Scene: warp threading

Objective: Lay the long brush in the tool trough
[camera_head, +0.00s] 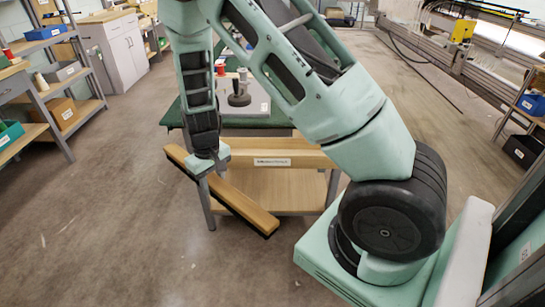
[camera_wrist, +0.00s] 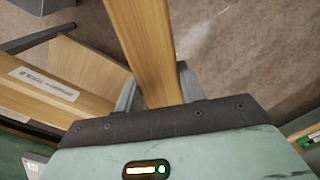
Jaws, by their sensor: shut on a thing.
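The long brush (camera_head: 245,207) is a long wooden bar with a dark bristle strip along its lower edge. My gripper (camera_head: 207,166) is shut on it nearer its far left end, and the bar slants down to the right in the air. In the wrist view the brush (camera_wrist: 147,40) runs up between the two grey fingers of my gripper (camera_wrist: 157,92). The tool trough (camera_head: 300,159), a pale wooden piece with a white label, runs along the front of the table, just right of my gripper. It shows at left in the wrist view (camera_wrist: 20,102). My arm hides part of the trough.
Behind the trough is a green-topped table (camera_head: 270,122) with a grey plate, a dark tool (camera_head: 239,98) and red-topped items. A wooden lower shelf (camera_head: 280,188) sits beneath. Shelving with bins (camera_head: 62,110) stands at left. The floor in front is clear.

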